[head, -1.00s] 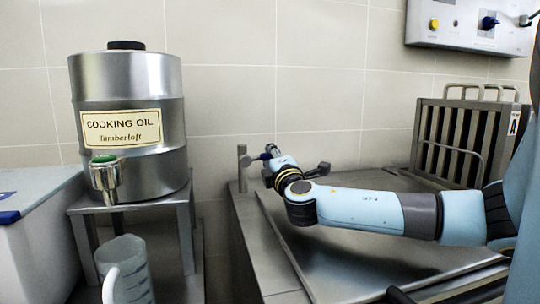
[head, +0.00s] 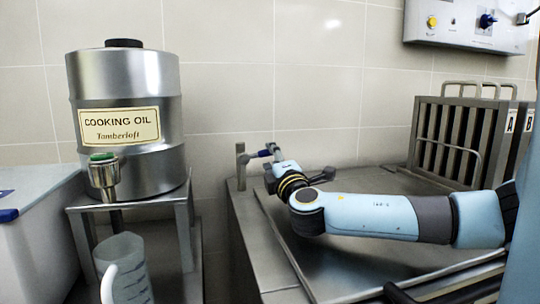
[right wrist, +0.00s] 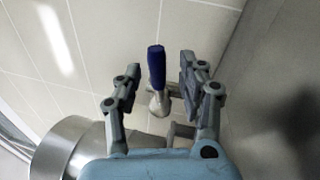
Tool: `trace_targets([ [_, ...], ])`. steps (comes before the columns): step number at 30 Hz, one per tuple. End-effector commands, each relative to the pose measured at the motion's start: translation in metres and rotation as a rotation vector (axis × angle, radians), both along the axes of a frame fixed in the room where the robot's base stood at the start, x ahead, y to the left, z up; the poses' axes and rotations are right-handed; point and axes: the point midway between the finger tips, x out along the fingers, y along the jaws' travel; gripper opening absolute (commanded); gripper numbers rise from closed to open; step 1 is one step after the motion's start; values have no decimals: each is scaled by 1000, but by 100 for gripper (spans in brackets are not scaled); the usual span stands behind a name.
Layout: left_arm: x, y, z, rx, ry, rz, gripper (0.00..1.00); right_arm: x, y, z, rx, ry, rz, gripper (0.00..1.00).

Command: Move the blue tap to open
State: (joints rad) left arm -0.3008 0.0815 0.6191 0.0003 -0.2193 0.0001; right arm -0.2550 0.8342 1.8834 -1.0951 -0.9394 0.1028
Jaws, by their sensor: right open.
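The blue tap (right wrist: 156,66) has a dark blue handle on a metal stem in the right wrist view. In the head view the tap (head: 262,153) shows small beside an upright metal post at the counter's back left corner. My right gripper (right wrist: 160,66) is open, with one finger on each side of the blue handle and visible space on both sides. In the head view my right gripper (head: 274,156) is right beside the tap and partly hides it. My left gripper is not in view.
A steel cooking oil drum (head: 125,100) with a green-topped spout stands on a metal stand at left, above a clear jug (head: 126,268). A slotted metal rack (head: 462,140) stands at right. A control panel (head: 465,30) hangs on the tiled wall. The steel counter (head: 335,270) lies under my arm.

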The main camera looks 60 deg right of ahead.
Motion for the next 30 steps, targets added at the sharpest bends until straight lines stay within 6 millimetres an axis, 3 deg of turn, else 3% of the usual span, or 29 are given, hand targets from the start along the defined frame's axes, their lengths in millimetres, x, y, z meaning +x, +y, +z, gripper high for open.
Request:
trace_targets([
  [3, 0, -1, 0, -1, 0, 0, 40, -17, 13, -6, 2, 3, 0, 41],
  [9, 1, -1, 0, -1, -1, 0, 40, -34, 26, -10, 2, 2, 0, 41],
  [30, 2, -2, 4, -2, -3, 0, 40, -35, 27, -5, 2, -1, -1, 41],
])
